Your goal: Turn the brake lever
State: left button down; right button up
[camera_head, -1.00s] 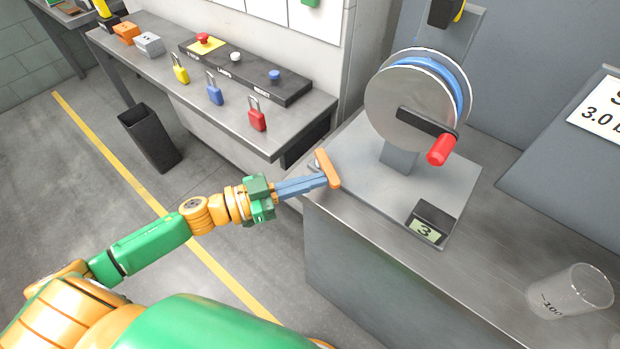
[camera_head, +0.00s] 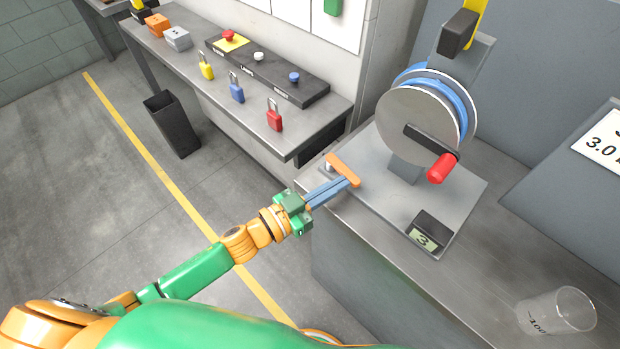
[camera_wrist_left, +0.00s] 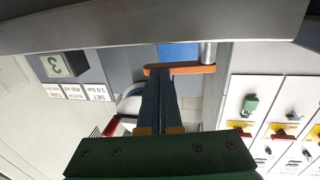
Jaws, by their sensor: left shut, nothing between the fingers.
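The brake lever (camera_head: 342,169) is a short orange bar at the left edge of the grey plate under the hose reel. In the left wrist view the lever (camera_wrist_left: 185,69) lies across the picture, with a metal post (camera_wrist_left: 208,52) at its right end. My left gripper (camera_head: 350,181) is shut, and its blue-grey fingers hold nothing. Its fingertips are against or very close to the lever's near end, away from the post; I cannot tell whether they touch. The fingertips (camera_wrist_left: 160,72) hide a little of the lever there. My right gripper is not in view.
The reel (camera_head: 418,125) with its red crank handle (camera_head: 441,168) stands just right of the lever. A small display reading 3 (camera_head: 424,239) is at the plate's front, and a clear beaker (camera_head: 556,311) is at lower right.

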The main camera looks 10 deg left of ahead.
pick_arm(q)
jog(key=shift+w+d, duration=0.15)
jog(key=shift+d, duration=0.25)
dwell(0.6)
